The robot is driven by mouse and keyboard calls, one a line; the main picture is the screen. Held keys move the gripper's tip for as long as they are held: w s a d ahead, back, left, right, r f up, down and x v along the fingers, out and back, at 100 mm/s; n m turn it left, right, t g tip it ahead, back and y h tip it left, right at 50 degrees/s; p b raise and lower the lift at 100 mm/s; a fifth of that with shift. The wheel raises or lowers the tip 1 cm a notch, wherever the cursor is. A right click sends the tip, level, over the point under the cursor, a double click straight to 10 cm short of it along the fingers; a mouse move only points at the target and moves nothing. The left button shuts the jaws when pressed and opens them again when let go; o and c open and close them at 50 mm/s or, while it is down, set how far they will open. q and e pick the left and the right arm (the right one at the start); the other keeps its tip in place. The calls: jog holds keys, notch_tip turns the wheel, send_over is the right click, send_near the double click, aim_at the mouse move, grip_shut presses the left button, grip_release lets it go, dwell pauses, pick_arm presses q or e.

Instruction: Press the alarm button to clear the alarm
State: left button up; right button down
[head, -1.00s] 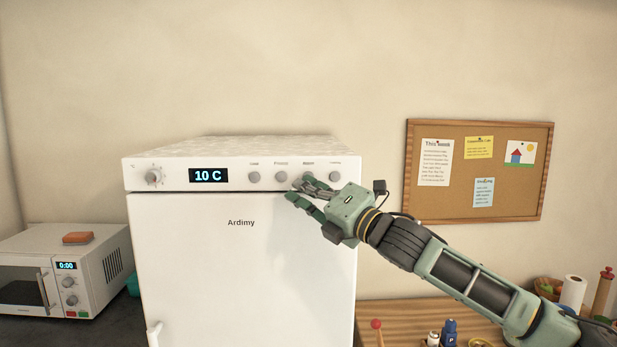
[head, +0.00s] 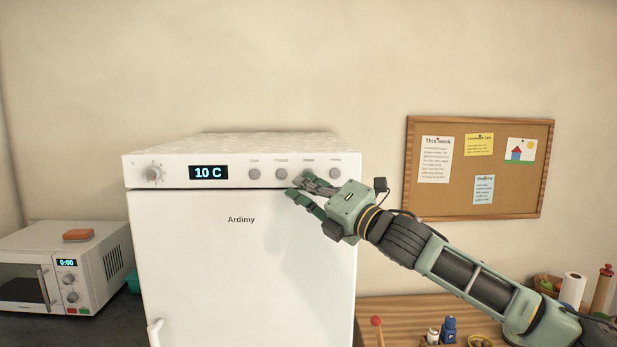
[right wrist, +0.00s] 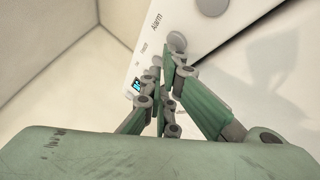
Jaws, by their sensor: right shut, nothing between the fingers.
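The alarm button (head: 308,173) is a round grey button, third in the row on the white fridge's control panel (head: 228,178). In the head view my right gripper's fingers partly cover it. In the right wrist view the alarm button (right wrist: 177,41) shows beside its "Alarm" label, just past the fingertips. My right gripper (head: 298,184) is shut and empty, with its fingertips right at the panel by this button; it also shows in the right wrist view (right wrist: 171,53). I cannot tell whether they touch the button. The display (head: 208,173) reads 10 C. My left gripper is not in view.
Two buttons (head: 254,174) (head: 281,174) lie left of the alarm button and one (head: 334,173) lies right. A dial (head: 153,174) is at the panel's left end. A microwave (head: 98,262) with a sponge (head: 78,235) stands left. A corkboard (head: 480,205) hangs right.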

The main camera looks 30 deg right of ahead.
jog(key=shift+s+a, duration=0.25)
jog(key=shift+s, duration=0.15)
jog(key=shift+s+a+b, duration=0.45)
jog(key=shift+s+b, duration=0.15)
jog(key=shift+s, duration=0.1)
jog(key=shift+s+a+b, duration=0.4)
jog(key=shift+s+b, duration=0.15)
jog(key=shift+s, duration=0.15)
jog(key=shift+s+a+b, duration=0.45)
jog(key=shift+s+b, duration=0.15)
jog(key=shift+s, duration=0.1)
